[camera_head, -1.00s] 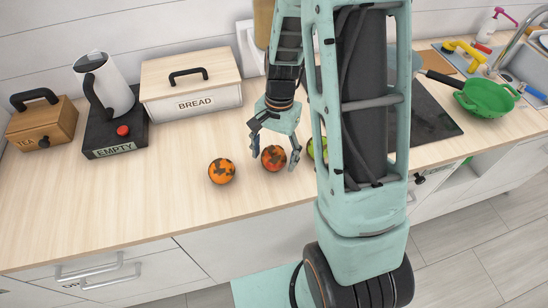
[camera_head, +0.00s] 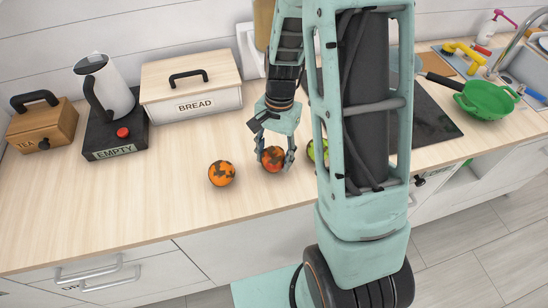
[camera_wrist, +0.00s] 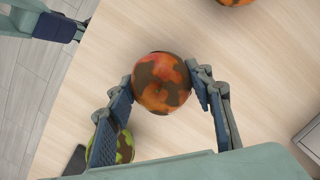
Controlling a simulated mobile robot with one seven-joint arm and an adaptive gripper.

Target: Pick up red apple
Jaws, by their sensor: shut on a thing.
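The red apple (camera_head: 272,158), with brown patches, is on the wooden counter (camera_head: 130,205) between the fingers of my gripper (camera_head: 274,158). In the wrist view the apple (camera_wrist: 161,82) lies between the two blue-padded fingertips of my gripper (camera_wrist: 160,82), which close on it from both sides. I cannot tell whether the apple is lifted off the counter. An orange fruit with dark patches (camera_head: 222,173) lies to the left of it. A green fruit (camera_head: 311,150) is to the right, partly hidden behind my arm; it also shows in the wrist view (camera_wrist: 122,147).
A bread box (camera_head: 190,85), a kettle (camera_head: 106,85) on a black base and a wooden tea box (camera_head: 42,125) stand at the back left. A green colander (camera_head: 487,98) is at the right by the sink. The left front counter is clear.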

